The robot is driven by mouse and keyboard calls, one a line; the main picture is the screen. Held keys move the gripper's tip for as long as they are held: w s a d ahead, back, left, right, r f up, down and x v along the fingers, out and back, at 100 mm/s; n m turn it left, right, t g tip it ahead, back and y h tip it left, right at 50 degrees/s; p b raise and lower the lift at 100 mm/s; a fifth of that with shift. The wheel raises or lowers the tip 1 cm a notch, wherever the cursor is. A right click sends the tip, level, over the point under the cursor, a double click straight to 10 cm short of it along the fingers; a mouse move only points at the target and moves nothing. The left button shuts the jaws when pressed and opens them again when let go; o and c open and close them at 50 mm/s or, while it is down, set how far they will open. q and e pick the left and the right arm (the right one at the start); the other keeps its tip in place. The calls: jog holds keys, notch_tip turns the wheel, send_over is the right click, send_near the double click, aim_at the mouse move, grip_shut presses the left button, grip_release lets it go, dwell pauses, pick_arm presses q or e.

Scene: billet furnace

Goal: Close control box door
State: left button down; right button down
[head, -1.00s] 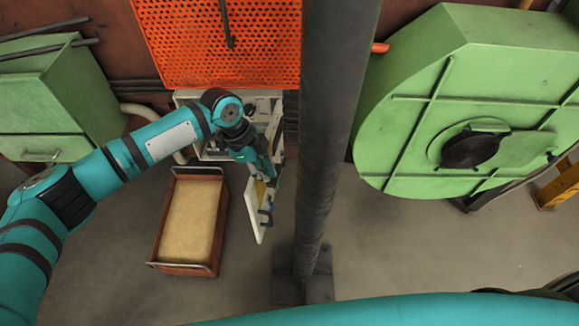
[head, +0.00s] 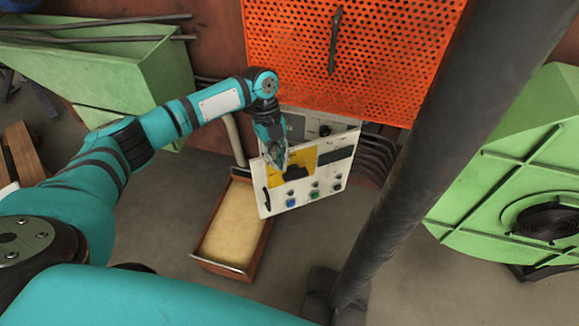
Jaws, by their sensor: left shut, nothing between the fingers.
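The control box (head: 345,126) is a pale grey-white box under the orange perforated panel. Its white door (head: 274,204) hangs in front of it, with buttons, a yellow label and a dark handle at its left edge. The door covers most of the box, but part of the box front shows above it, so the door stands somewhat ajar. My left gripper (head: 278,162) is shut and empty, at the door's upper left part. I cannot tell whether it touches the door. My right gripper is not in view.
An orange perforated panel (head: 390,50) hangs just above the box. A tray of sand-coloured material (head: 236,217) lies on the floor below left. A dark pole (head: 440,130) stands to the right. Green machines are at left (head: 110,75) and right (head: 500,190).

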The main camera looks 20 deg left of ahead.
pick_arm(q)
jog(key=shift+w+a, duration=0.25)
jog(key=shift+a, duration=0.05)
